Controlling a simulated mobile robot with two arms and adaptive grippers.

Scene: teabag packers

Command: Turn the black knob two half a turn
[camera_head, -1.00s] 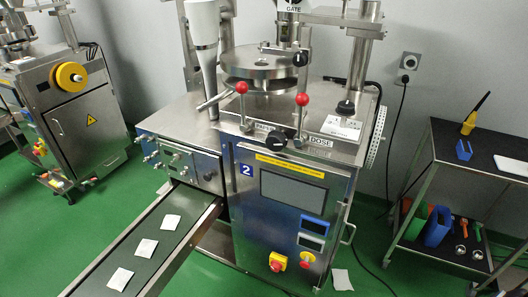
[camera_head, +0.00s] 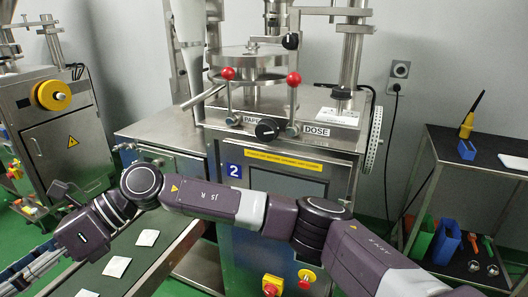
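The machine marked 2 (camera_head: 235,170) stands in the middle. A black knob (camera_head: 267,130) is on its front panel, between the PAPER and DOSE labels, in full view. Another black knob (camera_head: 291,41) sits higher, by the round metal plate. My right arm comes in from the lower right and crosses in front of the machine, below the front knob. Its end, with what looks like my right gripper (camera_head: 32,273), is at the lower left edge, partly cut off and far from both knobs. Its fingers are not clear. My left gripper is not in view.
Two red-tipped levers (camera_head: 228,73) (camera_head: 293,78) rise on either side of the front knob. A conveyor (camera_head: 165,262) with white teabags runs below my arm. A tool cart (camera_head: 440,190) stands at right. Another machine (camera_head: 60,130) is at left.

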